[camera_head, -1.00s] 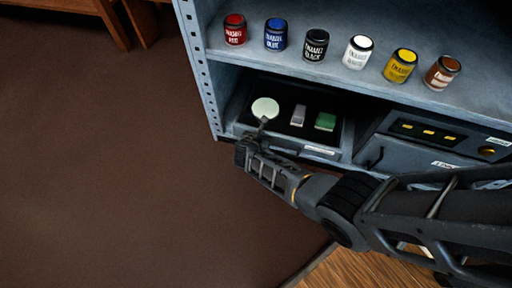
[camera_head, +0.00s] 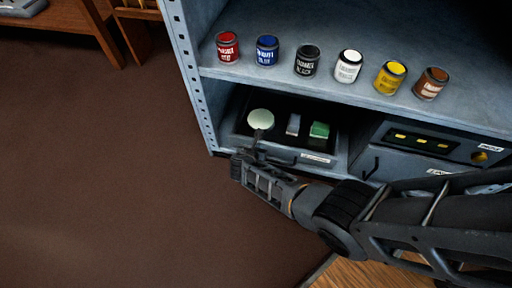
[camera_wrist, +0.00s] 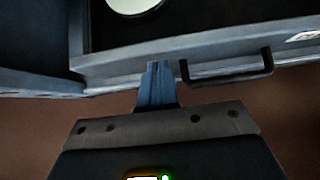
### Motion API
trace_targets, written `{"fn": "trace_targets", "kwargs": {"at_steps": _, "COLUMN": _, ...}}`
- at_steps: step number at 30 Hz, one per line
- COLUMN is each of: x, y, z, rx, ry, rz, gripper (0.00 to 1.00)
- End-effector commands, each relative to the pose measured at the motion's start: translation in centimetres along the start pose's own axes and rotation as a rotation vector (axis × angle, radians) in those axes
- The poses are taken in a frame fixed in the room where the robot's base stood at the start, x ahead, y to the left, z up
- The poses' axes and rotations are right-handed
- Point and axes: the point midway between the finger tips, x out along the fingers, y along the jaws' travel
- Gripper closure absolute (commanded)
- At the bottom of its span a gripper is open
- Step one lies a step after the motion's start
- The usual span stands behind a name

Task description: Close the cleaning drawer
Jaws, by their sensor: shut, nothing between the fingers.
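The drawer at my gripper stands pulled out below the shelf; its pale front (camera_head: 343,163) carries a dark bar handle and a label too small to read. Inside lie a pale round disc (camera_head: 261,118), a grey block (camera_head: 293,124) and a green block (camera_head: 319,130). My gripper (camera_head: 257,148) is at the left part of the drawer front. In the wrist view my gripper's fingers (camera_wrist: 157,75) are shut and empty, pointing at the front, left of the handle (camera_wrist: 228,72). I cannot tell whether they touch it.
Another drawer (camera_head: 405,163) with yellow pieces sits to the right, with its own handle. Several paint cans, such as a red one (camera_head: 228,47), stand on the shelf above. A perforated post (camera_head: 187,70) borders the left. The brown floor (camera_head: 110,180) at left is clear.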

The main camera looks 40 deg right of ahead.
Motion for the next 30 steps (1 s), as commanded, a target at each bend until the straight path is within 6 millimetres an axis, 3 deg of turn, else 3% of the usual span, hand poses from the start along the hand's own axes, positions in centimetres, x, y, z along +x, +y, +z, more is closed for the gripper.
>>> {"fn": "trace_targets", "kwargs": {"at_steps": 3, "x": -1.5, "y": -0.5, "z": -1.4, "rx": -0.010, "ry": 0.006, "rz": -0.001, "gripper": 1.00}}
{"fn": "trace_targets", "kwargs": {"at_steps": 9, "x": -5.8, "y": -0.4, "z": -1.0, "rx": -0.010, "ry": 0.006, "rz": 0.001, "gripper": 1.00}}
{"fn": "trace_targets", "kwargs": {"at_steps": 16, "x": -9.5, "y": -0.5, "z": -1.3, "rx": -0.011, "ry": 0.008, "rz": -0.001, "gripper": 1.00}}
{"fn": "trace_targets", "kwargs": {"at_steps": 21, "x": -11.0, "y": -0.4, "z": -1.4, "rx": -0.011, "ry": 0.007, "rz": -0.002, "gripper": 1.00}}
{"fn": "trace_targets", "kwargs": {"at_steps": 30, "x": -11.2, "y": -0.5, "z": -1.6, "rx": -0.010, "ry": 0.008, "rz": -0.002, "gripper": 1.00}}
